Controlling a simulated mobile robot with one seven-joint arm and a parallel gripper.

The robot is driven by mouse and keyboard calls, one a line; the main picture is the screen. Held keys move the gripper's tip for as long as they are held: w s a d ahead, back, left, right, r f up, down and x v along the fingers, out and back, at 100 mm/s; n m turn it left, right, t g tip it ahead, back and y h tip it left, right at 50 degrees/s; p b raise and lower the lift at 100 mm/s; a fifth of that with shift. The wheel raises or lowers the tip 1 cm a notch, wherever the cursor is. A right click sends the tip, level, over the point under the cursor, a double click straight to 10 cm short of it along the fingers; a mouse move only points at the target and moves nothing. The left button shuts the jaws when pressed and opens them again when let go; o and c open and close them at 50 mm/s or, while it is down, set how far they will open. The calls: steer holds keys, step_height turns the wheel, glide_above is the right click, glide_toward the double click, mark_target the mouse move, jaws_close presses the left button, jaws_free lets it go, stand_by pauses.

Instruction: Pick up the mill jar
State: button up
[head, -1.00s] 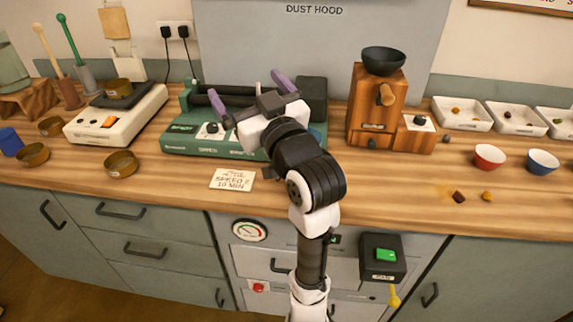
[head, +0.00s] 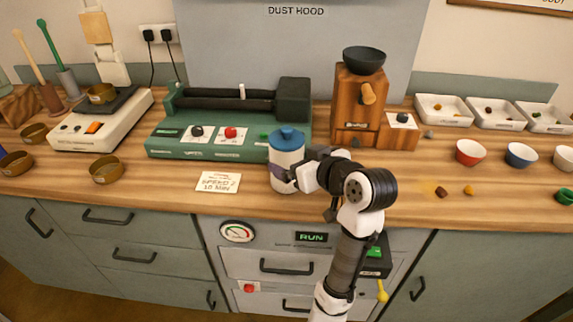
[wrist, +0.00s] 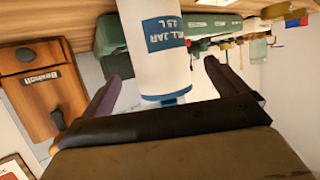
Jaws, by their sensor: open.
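The mill jar (head: 288,157) is a white cylinder with a blue lid and a blue label. It stands upright on the wooden counter in front of the green roller machine (head: 170,143). My gripper (head: 282,172) is low at the jar, reaching in from the right. A purple finger shows across the jar's front; the other finger is hidden in the head view. In the wrist view, the jar (wrist: 158,70) appears upside down between the two spread fingers. The fingers look apart from its sides. The jar's base is cut off there.
A wooden grinder (head: 360,105) with a dark bowl stands behind and to the right. A paper card (head: 218,182) lies left of the jar. Brass-coloured dishes (head: 107,170) are further left. Small bowls (head: 470,152) and pigment lumps lie right.

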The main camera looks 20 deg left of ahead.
steer(key=p+x, duration=0.1)
steer(key=x, duration=0.3)
steer(key=shift+w+a+p, duration=0.2)
steer(key=shift+a+p, duration=0.15)
steer(key=shift+a, duration=0.05)
steer(key=shift+w+a+f, duration=0.3)
steer(key=shift+r, duration=0.1)
steer(key=c, duration=1.4)
